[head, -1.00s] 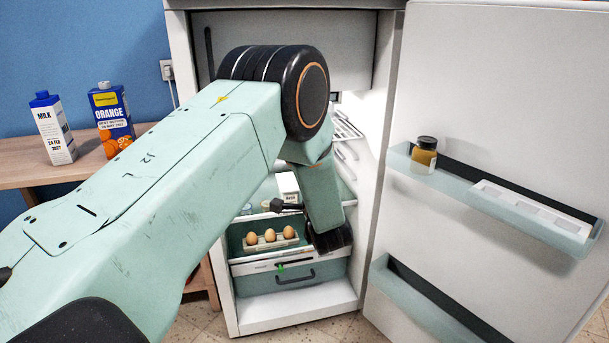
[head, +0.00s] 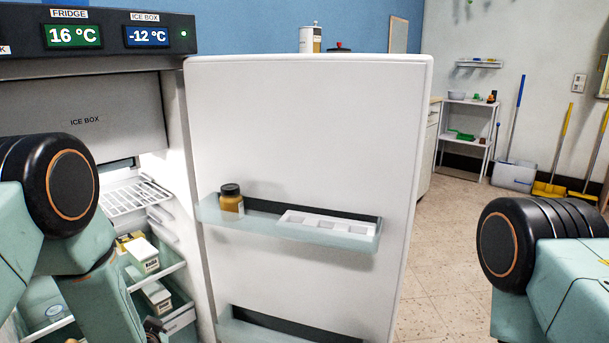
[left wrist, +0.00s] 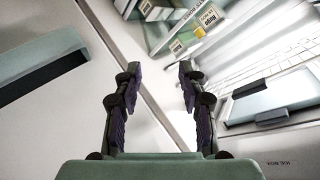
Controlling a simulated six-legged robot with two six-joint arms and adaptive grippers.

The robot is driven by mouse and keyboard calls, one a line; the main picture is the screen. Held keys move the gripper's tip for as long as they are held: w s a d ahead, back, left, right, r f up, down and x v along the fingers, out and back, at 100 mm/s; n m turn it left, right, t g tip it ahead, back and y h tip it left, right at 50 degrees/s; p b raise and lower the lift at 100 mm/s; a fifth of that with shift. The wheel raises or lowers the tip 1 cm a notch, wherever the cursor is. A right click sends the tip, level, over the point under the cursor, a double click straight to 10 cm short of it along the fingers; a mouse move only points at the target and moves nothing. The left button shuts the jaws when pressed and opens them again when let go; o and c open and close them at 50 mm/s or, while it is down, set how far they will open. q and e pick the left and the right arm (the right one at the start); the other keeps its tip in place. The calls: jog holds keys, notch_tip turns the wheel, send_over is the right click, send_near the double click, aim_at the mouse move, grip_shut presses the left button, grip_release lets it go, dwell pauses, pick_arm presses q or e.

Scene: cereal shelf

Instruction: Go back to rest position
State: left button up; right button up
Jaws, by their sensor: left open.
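My left gripper (left wrist: 160,80) is open in the left wrist view, its two dark fingers apart with nothing between them. Beyond the fingers are the fridge door edge and the fridge interior. In the head view my left arm comes in from the left, in front of the open fridge; the gripper is mostly out of sight at the bottom. My right arm shows at the right edge, bent, and its gripper is out of the picture.
The fridge door (head: 300,130) stands wide open between my arms. Its shelf (head: 360,236) holds a brown jar (head: 231,203) and a white egg tray (head: 327,223). White-and-yellow boxes (head: 143,256) sit inside the fridge. Open floor (head: 460,250) lies to the right.

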pick_arm(q)
jog(key=s+d+f+n+g+h+p, duration=0.2)
jog(key=s+d+f+g, duration=0.15)
jog(key=s, duration=0.65)
jog(key=s+d+f+n+g+h+p, duration=0.1)
jog(key=s+d+f+g+h, duration=0.2)
jog(key=s, duration=0.7)
jog(key=s+d+r+g+p, duration=0.1)
jog(key=s+d+g+p, duration=0.1)
jog(key=s, duration=0.7)
jog(key=s+d+r+g+h+p, duration=0.1)
jog(key=s+d+g+p, duration=0.1)
jog(key=s, duration=0.7)
jog(key=shift+s+d, duration=0.15)
jog(key=shift+d, duration=0.15)
jog(key=shift+c, duration=0.2)
